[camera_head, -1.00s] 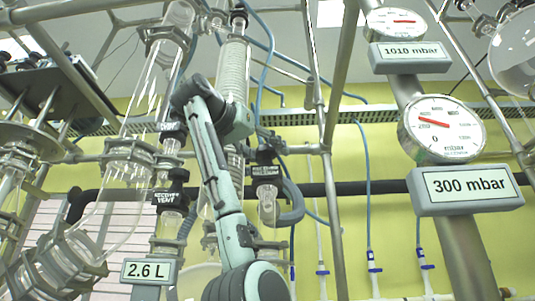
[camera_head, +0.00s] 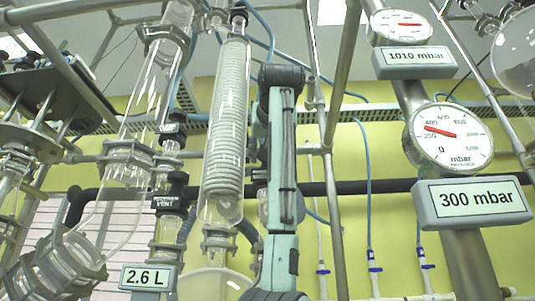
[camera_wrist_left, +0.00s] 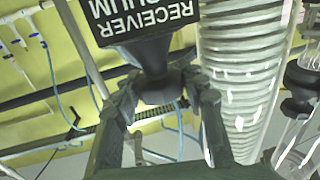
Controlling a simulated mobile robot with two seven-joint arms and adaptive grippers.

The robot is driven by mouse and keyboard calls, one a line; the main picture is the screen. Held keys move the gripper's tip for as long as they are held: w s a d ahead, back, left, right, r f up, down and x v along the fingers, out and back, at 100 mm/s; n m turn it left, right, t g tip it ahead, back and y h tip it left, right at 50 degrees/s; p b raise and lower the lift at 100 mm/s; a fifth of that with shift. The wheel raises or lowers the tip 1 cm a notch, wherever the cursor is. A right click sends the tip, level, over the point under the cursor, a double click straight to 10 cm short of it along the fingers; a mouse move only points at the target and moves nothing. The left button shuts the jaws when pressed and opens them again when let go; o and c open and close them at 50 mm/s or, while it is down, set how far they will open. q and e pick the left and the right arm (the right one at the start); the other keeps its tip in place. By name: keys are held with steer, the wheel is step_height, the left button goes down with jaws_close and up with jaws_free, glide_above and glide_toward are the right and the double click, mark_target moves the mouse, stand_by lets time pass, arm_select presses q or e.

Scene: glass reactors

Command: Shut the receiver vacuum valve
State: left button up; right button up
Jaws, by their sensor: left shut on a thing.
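The receiver vacuum valve is in the left wrist view, with a black label plate (camera_wrist_left: 145,18) whose white lettering is upside down and a dark knob (camera_wrist_left: 152,58) below it. My left gripper (camera_wrist_left: 160,94) has its two fingers on either side of the knob and is shut on it. In the head view my left arm stands upright in front of the valve and hides it and the gripper. How far the valve is turned cannot be told. My right gripper is not in view.
The coiled glass condenser (camera_head: 225,135) stands close left of my arm. A receiver vent valve (camera_head: 170,202) is further left. A metal post (camera_head: 333,170) rises to the right. The lower gauge's sign (camera_head: 474,199) reads 300 mbar; the upper gauge's sign (camera_head: 413,60) reads 1010 mbar.

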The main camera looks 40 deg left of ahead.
arm_select(q)
steer(key=shift+f+m+t+h+b, duration=0.15)
steer(key=shift+m+t+h+b, duration=0.35)
steer(key=shift+m+t+h, duration=0.15)
steer(key=m+t+h, duration=0.2)
steer(key=shift+s+h+b, duration=0.1)
steer(key=shift+h+b, duration=0.2)
steer(key=shift+h, duration=0.05)
steer(key=m+t+h, duration=0.1)
steer(key=m+h, duration=0.1)
steer(key=shift+t+h, duration=0.35)
steer(key=shift+h, duration=0.05)
steer(key=m+h, duration=0.1)
steer(key=h, duration=0.1)
steer(key=m+t+h, duration=0.1)
steer(key=m+h, duration=0.1)
steer(key=shift+r+h, duration=0.2)
steer(key=shift+h, duration=0.2)
steer(key=o, duration=0.9)
steer(key=shift+o, duration=0.2)
